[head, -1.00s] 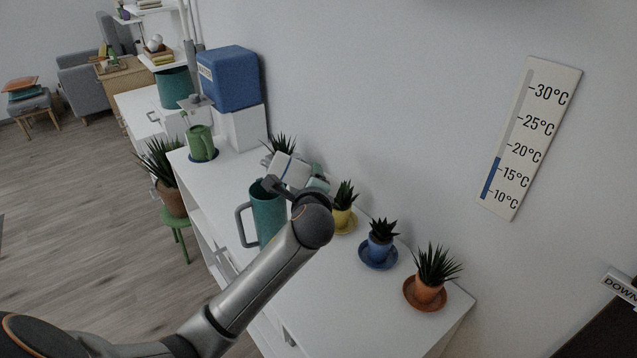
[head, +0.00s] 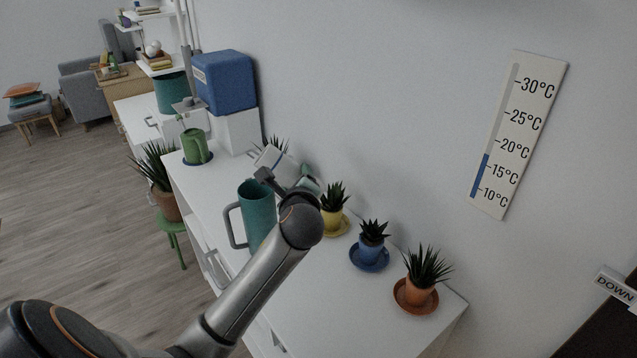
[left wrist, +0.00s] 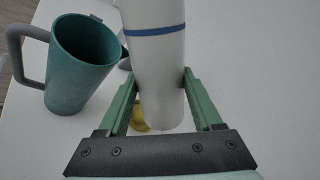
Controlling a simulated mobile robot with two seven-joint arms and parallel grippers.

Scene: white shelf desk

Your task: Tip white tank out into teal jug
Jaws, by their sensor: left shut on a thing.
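The white tank (head: 272,157) with a blue band is held tilted by my left gripper (head: 292,180), above the desk and behind the teal jug's rim. In the left wrist view the green fingers (left wrist: 160,92) are shut on both sides of the white tank (left wrist: 157,55), whose far end is out of frame. The teal jug (head: 259,215) stands upright on the desk with its grey handle to the left. In the left wrist view the teal jug (left wrist: 78,68) is left of the tank, its mouth open. My wrist partly hides the jug's right side. My right gripper is not in view.
Small potted plants in yellow (head: 332,218), blue (head: 371,250) and orange (head: 419,293) pots line the wall side. The near desk surface is clear.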

